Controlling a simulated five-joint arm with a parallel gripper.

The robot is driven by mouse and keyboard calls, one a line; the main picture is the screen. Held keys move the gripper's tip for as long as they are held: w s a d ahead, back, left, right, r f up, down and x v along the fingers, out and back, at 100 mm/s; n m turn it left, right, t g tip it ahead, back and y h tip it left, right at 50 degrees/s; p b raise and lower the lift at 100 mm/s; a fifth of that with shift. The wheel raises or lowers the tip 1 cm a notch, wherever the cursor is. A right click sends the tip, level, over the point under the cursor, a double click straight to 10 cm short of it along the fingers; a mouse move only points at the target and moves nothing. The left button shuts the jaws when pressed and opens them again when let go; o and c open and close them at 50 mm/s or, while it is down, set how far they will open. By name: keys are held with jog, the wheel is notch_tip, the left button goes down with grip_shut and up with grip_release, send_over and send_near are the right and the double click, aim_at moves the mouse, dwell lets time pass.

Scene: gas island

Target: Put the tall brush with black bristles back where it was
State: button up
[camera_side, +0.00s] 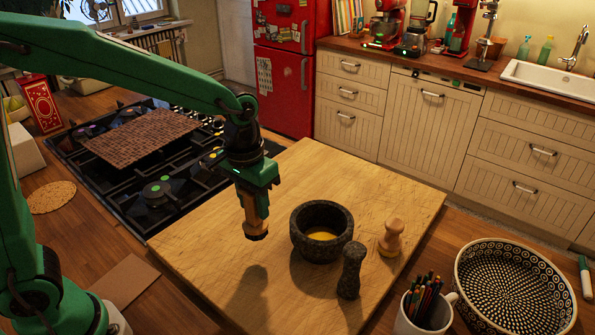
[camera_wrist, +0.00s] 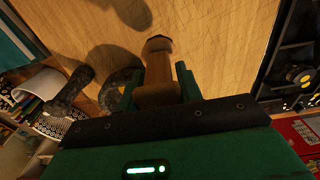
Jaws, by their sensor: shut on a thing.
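My gripper (camera_side: 257,193) is shut on the brush (camera_side: 256,228), which has a light wooden body and a dark lower end. It hangs roughly upright above the wooden board, left of the mortar, with its shadow on the board. In the wrist view the brush (camera_wrist: 158,68) sits between both fingers of my gripper (camera_wrist: 158,88). Its bristles show only as a thin dark edge.
A dark stone mortar (camera_side: 306,247) with yellow contents stands on the board (camera_side: 210,245). A dark pestle (camera_side: 351,272) stands upright before it, and a short wooden piece (camera_side: 391,238) to its right. A pencil mug (camera_side: 425,315) and patterned bowl (camera_side: 515,285) are right; a cooktop (camera_side: 160,190) is left.

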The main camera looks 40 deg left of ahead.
jog(key=shift+w+a+f, duration=0.5)
jog(key=shift+a+f, duration=0.1)
jog(key=shift+f, duration=0.55)
jog(key=shift+w+a+f, duration=0.55)
jog(key=shift+f, duration=0.55)
jog(key=shift+w+a+f, duration=0.5)
jog(key=shift+a+f, duration=0.1)
jog(key=shift+f, duration=0.55)
jog(key=shift+f, duration=0.15)
jog(key=o, duration=1.2)
jog(key=r, duration=1.2)
jog(key=shift+s+r, duration=0.2)
jog(key=shift+s, duration=0.15)
jog(key=shift+s+a, duration=0.1)
